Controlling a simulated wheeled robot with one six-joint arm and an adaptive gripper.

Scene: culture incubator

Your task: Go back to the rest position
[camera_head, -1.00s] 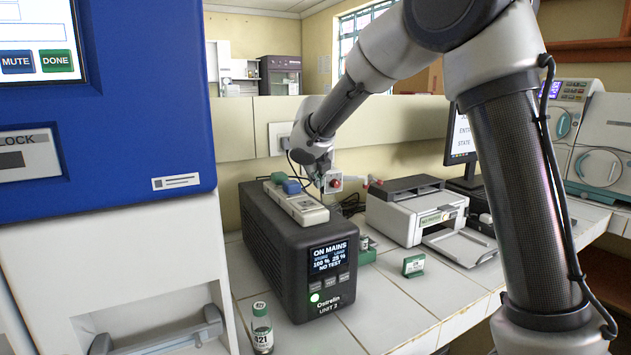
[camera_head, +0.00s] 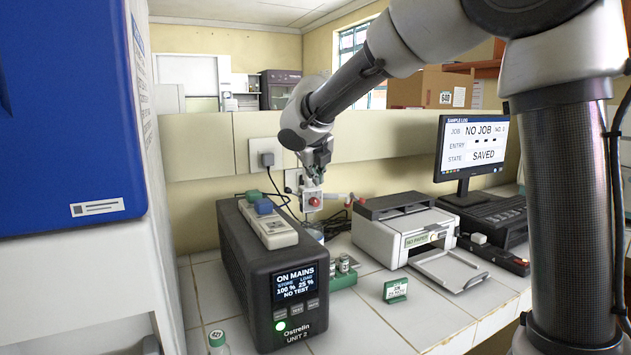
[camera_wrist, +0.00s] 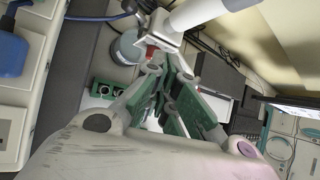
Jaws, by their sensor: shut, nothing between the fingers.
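My arm reaches in from the upper right in the head view. My gripper (camera_head: 318,172) hangs at its end, above the back of the counter. It is small there and partly hidden by its own wrist. In the wrist view, my gripper (camera_wrist: 169,68) has its green-padded fingers drawn together, with nothing held. A white fitting with a red knob (camera_head: 314,202) is close by the fingertips. The red knob (camera_wrist: 151,51) also shows in the wrist view, just beyond the tips. I cannot tell whether they touch.
A black power unit (camera_head: 264,285) carries a power strip (camera_head: 268,227). A green rack (camera_head: 342,281) with vials, a green label stand (camera_head: 396,290), a printer (camera_head: 405,238) and a monitor (camera_head: 468,150) stand to its right. A blue-fronted cabinet (camera_head: 60,110) fills the left. A vial (camera_head: 218,344) is at the bottom edge.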

